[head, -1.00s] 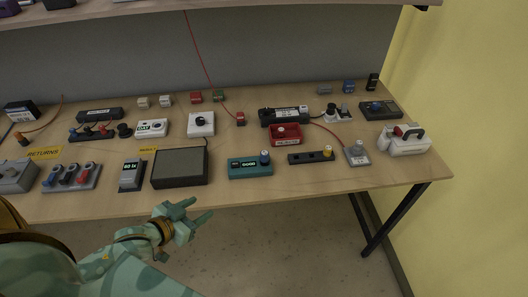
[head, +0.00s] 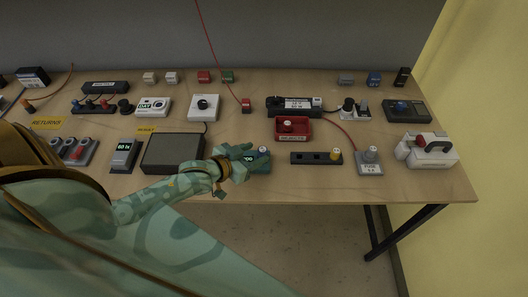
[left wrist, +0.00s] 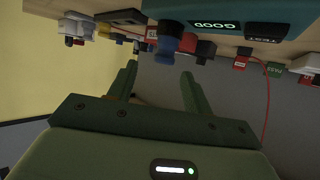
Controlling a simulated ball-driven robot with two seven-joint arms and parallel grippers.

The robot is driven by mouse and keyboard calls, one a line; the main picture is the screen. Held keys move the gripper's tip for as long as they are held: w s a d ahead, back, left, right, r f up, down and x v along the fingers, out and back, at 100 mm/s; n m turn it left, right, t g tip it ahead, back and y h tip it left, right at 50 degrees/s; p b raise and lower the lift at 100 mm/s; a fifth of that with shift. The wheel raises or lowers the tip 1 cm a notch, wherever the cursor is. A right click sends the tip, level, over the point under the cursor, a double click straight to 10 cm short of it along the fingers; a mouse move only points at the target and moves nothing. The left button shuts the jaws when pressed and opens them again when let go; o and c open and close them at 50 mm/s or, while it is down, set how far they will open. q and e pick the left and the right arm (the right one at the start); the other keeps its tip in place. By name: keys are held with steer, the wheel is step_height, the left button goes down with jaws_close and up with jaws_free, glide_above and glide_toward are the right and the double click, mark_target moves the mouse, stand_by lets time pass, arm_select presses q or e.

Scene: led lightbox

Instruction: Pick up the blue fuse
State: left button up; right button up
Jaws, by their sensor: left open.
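The blue fuse (head: 264,151), with a pale top, stands at the right end of the teal tester (head: 258,168). In the left wrist view the blue fuse (left wrist: 168,42) shows just beyond my fingertips, beside the teal tester (left wrist: 228,12) with its lit GOOD display. My left gripper (head: 250,157) is at the tester in the head view and covers most of it. In the left wrist view my left gripper (left wrist: 158,80) is open, its two fingers apart with nothing between them. The fuse looks in line with the gap. My right gripper is not in view.
A dark screen box (head: 172,153) lies left of the tester under my left forearm. A red tray (head: 294,130) stands behind, and a black strip with a yellow-topped fuse (head: 336,155) lies to the right. A grey FUSE block (head: 369,165) is further right.

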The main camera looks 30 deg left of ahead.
mark_target(263, 149)
arm_select(q)
steer(key=shift+x, duration=0.9)
steer(key=shift+w+f, duration=0.15)
steer(key=shift+w, duration=0.2)
steer(key=b+x, duration=0.1)
steer(key=x, duration=0.3)
steer(key=shift+w+a+f, duration=0.1)
steer(key=shift+w+f, duration=0.05)
steer(key=shift+f, duration=0.05)
steer(key=shift+r, duration=0.1)
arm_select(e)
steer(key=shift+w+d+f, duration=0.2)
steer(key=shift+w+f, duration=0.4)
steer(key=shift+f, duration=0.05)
arm_select(q)
steer(key=c, duration=0.3)
jaws_close()
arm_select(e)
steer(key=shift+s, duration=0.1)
